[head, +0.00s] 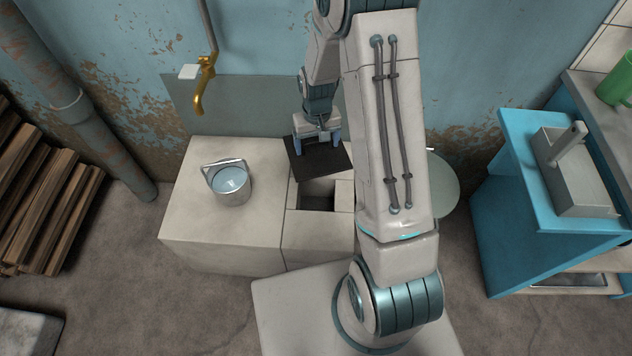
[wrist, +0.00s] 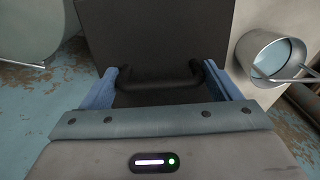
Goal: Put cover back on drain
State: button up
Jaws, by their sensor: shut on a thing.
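The dark square drain cover (head: 324,161) is tilted above the back of the white block in the head view. It also fills the upper middle of the wrist view (wrist: 152,35), with a black handle (wrist: 160,88) across it. My gripper (head: 318,137) is shut on this handle, its blue fingers at either end of it in the wrist view. The drain opening (head: 318,196) is a dark square hole in the block's top, in front of the cover and uncovered in the part I see. Whether the cover touches the block is unclear.
A metal bucket of water (head: 229,184) stands on the block (head: 185,210), left of the opening. A brass tap (head: 203,85) hangs above it. My arm hides the block's right side. A blue cabinet (head: 495,215) stands at right, stacked wood (head: 45,200) at left.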

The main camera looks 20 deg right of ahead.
aim_at(319, 159)
notch_tip(319, 159, down, 22)
jog(key=b, duration=1.7)
jog(key=shift+w+f+b, duration=0.2)
jog(key=shift+w+b, duration=0.05)
jog(key=shift+b, duration=0.1)
jog(key=shift+f+b, duration=0.4)
jog(key=shift+f, duration=0.15)
jog(key=o, duration=1.2)
jog(key=shift+c, duration=0.2)
notch_tip(319, 159, up, 14)
jog(key=p, duration=0.4)
jog(key=shift+p, duration=0.3)
